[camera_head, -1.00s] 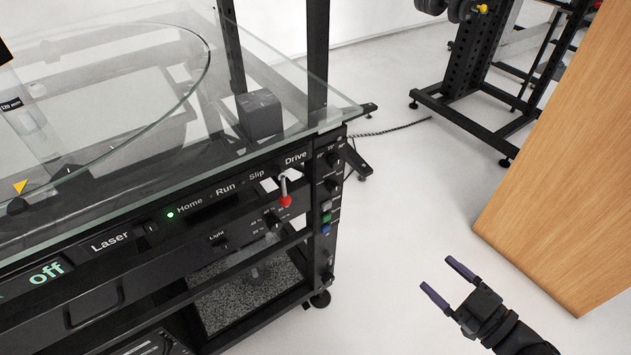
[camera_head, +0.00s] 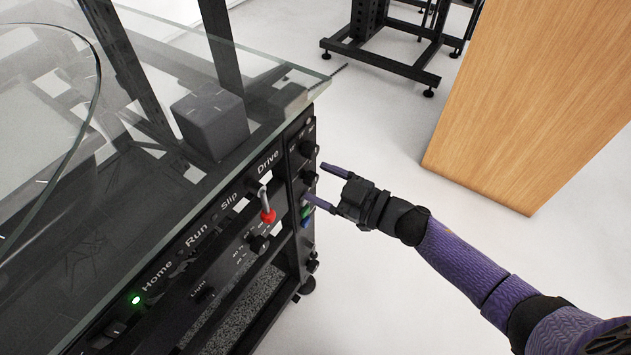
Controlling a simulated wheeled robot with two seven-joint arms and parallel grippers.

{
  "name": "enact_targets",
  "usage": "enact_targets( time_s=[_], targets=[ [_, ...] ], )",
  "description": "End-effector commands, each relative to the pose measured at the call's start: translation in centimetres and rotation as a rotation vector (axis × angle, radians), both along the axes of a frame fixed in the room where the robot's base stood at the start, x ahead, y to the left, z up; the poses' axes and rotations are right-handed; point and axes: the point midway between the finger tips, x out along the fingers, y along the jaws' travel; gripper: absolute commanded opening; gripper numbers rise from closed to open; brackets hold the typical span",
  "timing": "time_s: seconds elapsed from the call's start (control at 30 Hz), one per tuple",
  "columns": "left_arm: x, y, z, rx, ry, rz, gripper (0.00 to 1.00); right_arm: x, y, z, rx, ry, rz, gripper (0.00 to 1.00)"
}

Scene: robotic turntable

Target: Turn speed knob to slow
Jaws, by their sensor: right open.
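The black control panel (camera_head: 215,235) runs along the front of the turntable cabinet under the glass. Its right end section carries small black knobs, an upper one (camera_head: 308,149) and a lower one (camera_head: 308,178). Another black knob (camera_head: 258,243) sits below the red-tipped lever (camera_head: 266,207). The markings are too small to tell which is the speed knob or its setting. My right gripper (camera_head: 314,182) is open, its purple fingers pointing at the end section, with the lower knob about between the fingertips. I cannot tell whether they touch. My left gripper is not in view.
Green and blue buttons (camera_head: 306,214) lie just below the fingers. A wooden panel (camera_head: 530,100) stands at the right. The white floor between is clear.

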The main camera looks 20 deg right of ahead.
Motion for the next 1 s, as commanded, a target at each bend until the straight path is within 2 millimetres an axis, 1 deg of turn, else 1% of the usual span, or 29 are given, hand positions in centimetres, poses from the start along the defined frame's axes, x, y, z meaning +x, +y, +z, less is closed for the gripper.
enact_targets(
  time_s=[0.03, 0.13, 0.33, 0.37, 0.4, 0.57, 0.6, 0.67, 0.7, 1.0],
  targets=[
    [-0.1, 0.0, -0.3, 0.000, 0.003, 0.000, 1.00, 0.4, 0.4, -0.2, 0.001, -0.001, 0.000, 0.75],
    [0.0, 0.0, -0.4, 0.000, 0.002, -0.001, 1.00, 0.9, 0.8, 0.0, 0.001, 0.000, 0.000, 0.75],
    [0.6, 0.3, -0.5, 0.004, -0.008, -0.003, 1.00, 0.9, 0.8, 0.1, 0.000, 0.000, 0.000, 0.75],
    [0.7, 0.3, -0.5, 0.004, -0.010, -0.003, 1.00, 0.9, 0.8, 0.1, 0.000, 0.000, 0.000, 0.73],
    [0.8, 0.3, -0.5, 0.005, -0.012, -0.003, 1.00, 0.9, 0.8, 0.1, 0.000, 0.000, 0.000, 0.65],
    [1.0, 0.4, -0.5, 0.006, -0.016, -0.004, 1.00, 0.9, 0.8, 0.1, 0.000, 0.000, 0.000, 0.31],
    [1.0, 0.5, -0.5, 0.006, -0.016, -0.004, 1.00, 0.9, 0.8, 0.1, 0.000, 0.000, 0.000, 0.22],
    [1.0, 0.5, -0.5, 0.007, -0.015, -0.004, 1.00, 0.9, 0.8, 0.1, 0.000, 0.000, 0.000, 0.10],
    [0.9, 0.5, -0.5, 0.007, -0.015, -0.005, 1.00, 0.9, 0.8, 0.1, 0.000, 0.000, 0.000, 0.01],
    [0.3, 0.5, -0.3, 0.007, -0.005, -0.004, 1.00, 0.9, 0.8, 0.1, -0.013, -0.010, 0.001, 0.00]
  ],
)
